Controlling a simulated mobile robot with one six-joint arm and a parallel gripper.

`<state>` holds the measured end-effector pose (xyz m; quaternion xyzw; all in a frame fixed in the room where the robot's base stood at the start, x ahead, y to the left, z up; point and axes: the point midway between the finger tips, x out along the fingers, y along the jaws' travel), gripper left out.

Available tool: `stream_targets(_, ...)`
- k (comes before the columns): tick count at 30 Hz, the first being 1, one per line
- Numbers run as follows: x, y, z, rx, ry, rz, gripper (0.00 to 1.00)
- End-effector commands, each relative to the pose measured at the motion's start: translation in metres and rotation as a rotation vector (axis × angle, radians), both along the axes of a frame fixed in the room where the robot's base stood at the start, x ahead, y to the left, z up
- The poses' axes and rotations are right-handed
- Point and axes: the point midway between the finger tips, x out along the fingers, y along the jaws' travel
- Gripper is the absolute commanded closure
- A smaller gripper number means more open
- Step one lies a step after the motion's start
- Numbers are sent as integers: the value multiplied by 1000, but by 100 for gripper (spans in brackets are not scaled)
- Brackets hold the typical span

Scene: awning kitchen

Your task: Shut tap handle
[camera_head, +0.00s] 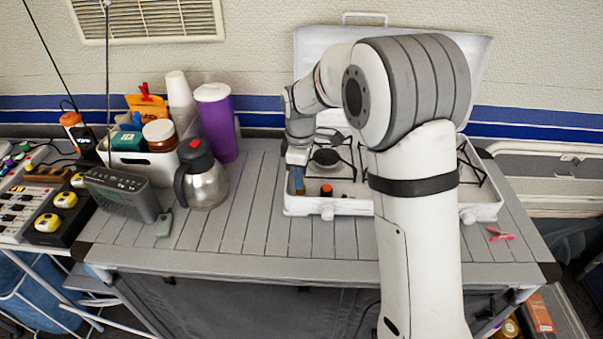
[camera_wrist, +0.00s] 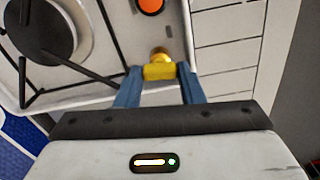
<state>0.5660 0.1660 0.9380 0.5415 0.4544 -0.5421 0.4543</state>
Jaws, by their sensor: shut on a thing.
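The tap handle (camera_wrist: 158,73) is a small yellow bar in the wrist view, in front of a brass fitting (camera_wrist: 160,55) at the edge of the white camping stove (camera_wrist: 105,98). My gripper (camera_wrist: 158,78) has its blue fingers on either side of the yellow handle, shut on it. In the head view my gripper (camera_head: 299,183) reaches down at the left side of the open stove (camera_head: 350,207). My arm covers much of the stove.
An orange-topped knob (camera_head: 326,190) stands near my gripper. A steel jug (camera_head: 207,180), a grey radio (camera_head: 124,193) and a purple tumbler (camera_head: 215,120) stand to the left. The slatted table (camera_head: 250,225) is clear between jug and stove. A pink item (camera_head: 500,234) lies at right.

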Motion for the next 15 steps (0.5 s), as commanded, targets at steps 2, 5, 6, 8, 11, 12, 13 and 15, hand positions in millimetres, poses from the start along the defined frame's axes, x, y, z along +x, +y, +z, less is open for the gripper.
stream_targets(2, 0, 0, 1, 0, -1, -59, 88)
stream_targets(5, 0, 0, 1, 0, -1, -147, 88)
stream_targets(6, 0, 0, 1, 0, -1, -185, 88)
stream_targets(8, 0, 0, 1, 0, -1, -242, 88)
stream_targets(11, 0, 0, 1, 1, -1, -338, 88)
stream_targets(12, 0, 0, 1, 1, -1, -377, 88)
stream_targets(13, 0, 0, 1, 1, -1, -405, 88)
stream_targets(15, 0, 0, 1, 0, -1, -472, 88)
